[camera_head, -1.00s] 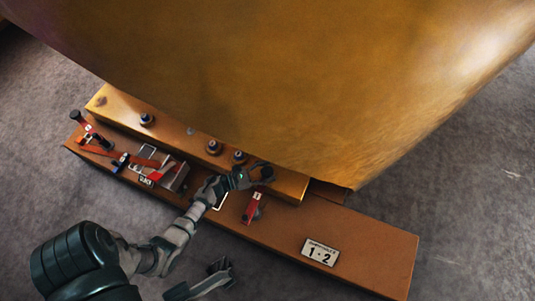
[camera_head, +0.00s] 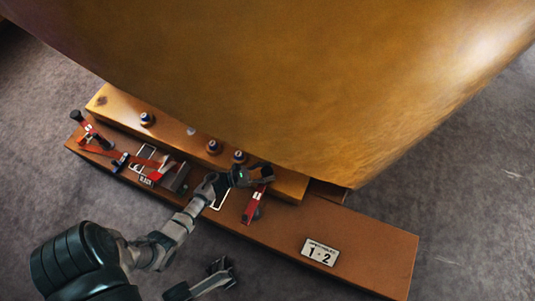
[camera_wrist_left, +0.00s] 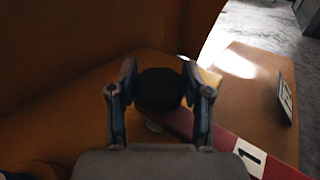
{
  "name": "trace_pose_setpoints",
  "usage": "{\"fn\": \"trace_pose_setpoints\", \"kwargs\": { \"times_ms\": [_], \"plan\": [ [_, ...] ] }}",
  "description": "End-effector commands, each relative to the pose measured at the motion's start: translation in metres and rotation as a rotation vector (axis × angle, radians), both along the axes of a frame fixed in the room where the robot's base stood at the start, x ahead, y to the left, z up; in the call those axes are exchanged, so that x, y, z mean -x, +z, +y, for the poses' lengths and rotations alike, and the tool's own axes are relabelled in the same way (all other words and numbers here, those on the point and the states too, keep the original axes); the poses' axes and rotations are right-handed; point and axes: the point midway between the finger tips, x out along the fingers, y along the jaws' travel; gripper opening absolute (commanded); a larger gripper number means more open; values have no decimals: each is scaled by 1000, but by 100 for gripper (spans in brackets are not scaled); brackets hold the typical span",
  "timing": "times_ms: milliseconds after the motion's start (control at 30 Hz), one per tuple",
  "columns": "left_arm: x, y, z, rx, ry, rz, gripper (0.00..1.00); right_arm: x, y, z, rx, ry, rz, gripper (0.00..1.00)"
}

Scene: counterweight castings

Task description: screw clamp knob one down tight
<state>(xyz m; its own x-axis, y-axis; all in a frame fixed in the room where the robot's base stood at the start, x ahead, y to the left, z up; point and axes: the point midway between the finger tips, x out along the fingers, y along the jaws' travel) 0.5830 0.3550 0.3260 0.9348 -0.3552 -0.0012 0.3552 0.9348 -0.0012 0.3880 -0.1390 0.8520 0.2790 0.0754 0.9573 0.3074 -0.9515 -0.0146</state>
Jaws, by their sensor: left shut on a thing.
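Clamp knob one, a round black knob (camera_wrist_left: 160,90), sits between the two fingers of my left gripper (camera_wrist_left: 160,98) in the left wrist view. The fingers are shut on its sides. Below it runs a red clamp arm (camera_wrist_left: 194,124) with a white label marked 1. In the head view my left gripper (camera_head: 262,177) is at the upper end of this red clamp (camera_head: 252,207), by the edge of the raised ledge. The gripper mostly hides the knob there. My right gripper (camera_head: 223,271) is low in the picture, away from the clamp; its finger gap is unclear.
A huge ochre casting (camera_head: 300,80) overhangs the ledge (camera_head: 285,184). Several dark studs (camera_head: 214,146) stand along the ledge. Another red clamp (camera_head: 90,136) is at the far left.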

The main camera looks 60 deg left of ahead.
Motion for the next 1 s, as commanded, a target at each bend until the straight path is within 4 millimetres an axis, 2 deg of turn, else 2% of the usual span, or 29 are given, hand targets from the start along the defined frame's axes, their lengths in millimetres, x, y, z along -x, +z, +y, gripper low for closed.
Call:
{"fn": "trace_pose_setpoints", "kwargs": {
  "times_ms": [600, 1000],
  "plan": [
    [-2, 1, 4, -3, -373, 0, 14, 0, 0, 0, 0, 0, 0, 0],
    [-1, 1, 4, -2, -468, -1, 14, 0, 0, 0, 0, 0, -1, 0]
  ]
}}
